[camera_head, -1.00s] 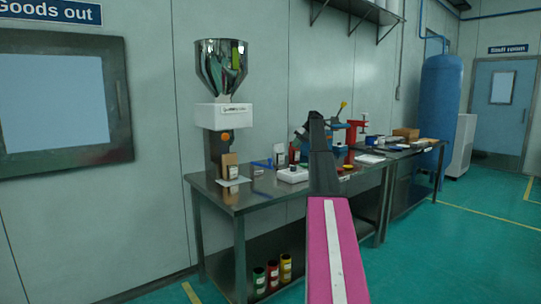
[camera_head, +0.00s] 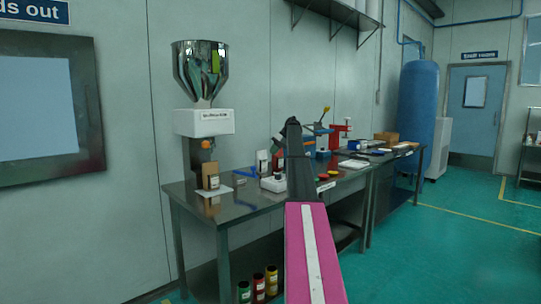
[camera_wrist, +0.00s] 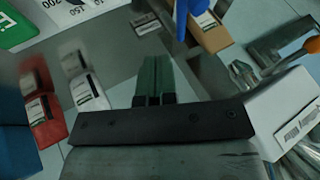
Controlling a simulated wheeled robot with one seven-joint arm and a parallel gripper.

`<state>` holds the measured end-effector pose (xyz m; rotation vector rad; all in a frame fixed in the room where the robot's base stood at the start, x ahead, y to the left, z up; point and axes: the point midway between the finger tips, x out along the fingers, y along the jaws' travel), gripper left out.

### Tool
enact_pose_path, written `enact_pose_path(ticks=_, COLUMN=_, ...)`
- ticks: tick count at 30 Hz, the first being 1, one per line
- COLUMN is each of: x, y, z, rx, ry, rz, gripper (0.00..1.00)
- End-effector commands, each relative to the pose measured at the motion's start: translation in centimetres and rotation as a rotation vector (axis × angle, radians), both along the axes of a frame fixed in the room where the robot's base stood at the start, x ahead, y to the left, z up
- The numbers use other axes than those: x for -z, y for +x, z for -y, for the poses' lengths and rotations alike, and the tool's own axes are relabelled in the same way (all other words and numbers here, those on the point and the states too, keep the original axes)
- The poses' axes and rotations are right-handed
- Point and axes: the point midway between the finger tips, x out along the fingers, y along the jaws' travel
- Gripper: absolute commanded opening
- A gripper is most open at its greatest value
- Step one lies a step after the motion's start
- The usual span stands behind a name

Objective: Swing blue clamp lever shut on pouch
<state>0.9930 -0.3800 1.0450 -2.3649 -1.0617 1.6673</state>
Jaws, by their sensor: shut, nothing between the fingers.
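A brown pouch (camera_head: 211,176) with a white label stands upright under the filling machine (camera_head: 204,122), at the left end of the steel bench. A thin blue bar (camera_head: 240,171), which looks like the clamp lever, is beside it to the right. In the wrist view the pouch (camera_wrist: 211,33) is at the top, and a blue piece (camera_wrist: 182,18) overlaps its left side. My gripper (camera_wrist: 154,62) is shut and empty, its grey-green fingers together and apart from the pouch in the picture. In the head view my arm hides the gripper; whether the blue piece touches the pouch is unclear.
A white device (camera_head: 272,184) and several coloured items stand on the bench (camera_head: 235,208) to the right of the pouch. An orange knob (camera_wrist: 311,46) is at right. Green floor is clear in front.

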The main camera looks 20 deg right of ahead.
Motion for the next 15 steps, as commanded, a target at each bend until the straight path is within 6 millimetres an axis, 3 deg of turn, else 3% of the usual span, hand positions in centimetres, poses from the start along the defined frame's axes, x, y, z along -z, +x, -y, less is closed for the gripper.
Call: enact_pose_path(ticks=15, x=7.2, y=1.5, z=-5.0, rx=-0.001, ry=0.0, rz=-0.001, gripper=0.0)
